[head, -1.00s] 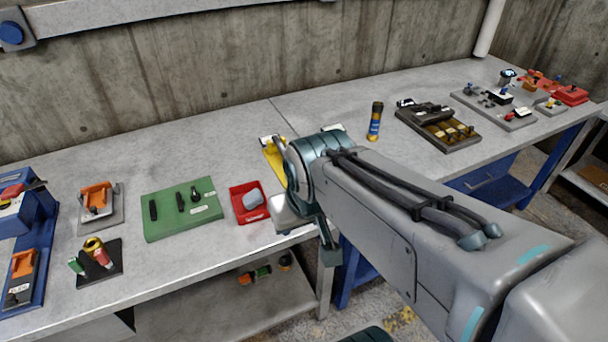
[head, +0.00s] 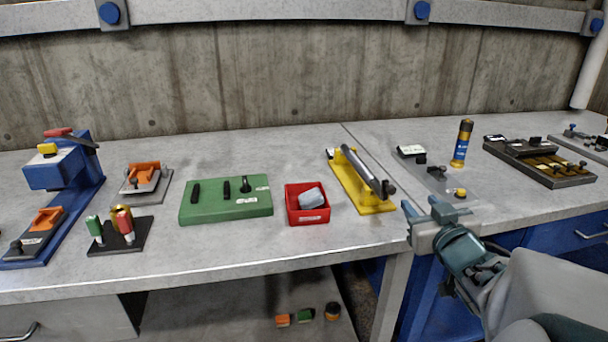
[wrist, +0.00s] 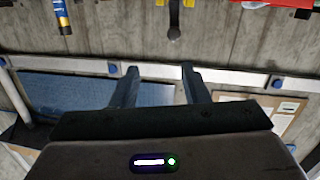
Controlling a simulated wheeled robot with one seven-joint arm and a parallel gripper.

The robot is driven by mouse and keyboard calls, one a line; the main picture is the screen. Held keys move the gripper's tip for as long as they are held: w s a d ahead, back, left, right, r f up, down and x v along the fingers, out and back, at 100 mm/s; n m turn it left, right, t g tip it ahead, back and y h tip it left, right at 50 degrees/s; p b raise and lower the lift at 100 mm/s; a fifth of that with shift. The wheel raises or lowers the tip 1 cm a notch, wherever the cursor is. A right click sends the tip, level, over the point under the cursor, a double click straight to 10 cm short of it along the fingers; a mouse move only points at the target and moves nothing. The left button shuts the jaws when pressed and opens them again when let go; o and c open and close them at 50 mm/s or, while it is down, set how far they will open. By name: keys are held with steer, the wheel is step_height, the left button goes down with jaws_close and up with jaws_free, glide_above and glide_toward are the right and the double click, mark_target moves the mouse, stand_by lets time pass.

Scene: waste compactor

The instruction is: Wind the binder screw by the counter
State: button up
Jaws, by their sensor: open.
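My gripper (head: 424,212) is open and empty at the counter's front edge, right of centre in the head view. In the wrist view its two dark fingers (wrist: 158,82) stand apart with nothing between them. The grey counter (head: 300,252) runs across the head view. I cannot tell for certain which fixture is the binder screw. A yellow stand (head: 365,190) with a slanted dark rod stands left of my gripper. A grey plate (head: 437,183) with small dark parts and a yellow knob (head: 460,193) lies just behind my gripper.
A yellow-and-blue canister (head: 461,145) stands behind the plate. A red bin (head: 307,215), green block (head: 225,208) and blue press (head: 65,180) stand to the left. A dark tray (head: 540,165) lies to the right. Bare counter shows along the front left.

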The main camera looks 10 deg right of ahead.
mark_target(393, 192)
steer(key=w+p, duration=0.1)
steer(key=p, duration=0.1)
steer(key=w+f+y+p, duration=0.1)
steer(key=w+p, duration=0.1)
steer(key=w+a+f+n+t+y+p, duration=0.1)
steer(key=p, duration=0.1)
steer(key=shift+w+f, duration=0.15)
steer(key=shift+w, duration=0.2)
steer(key=w, duration=0.8)
steer(key=shift+w+f, duration=0.1)
steer(key=shift+f, duration=0.1)
jaws_close()
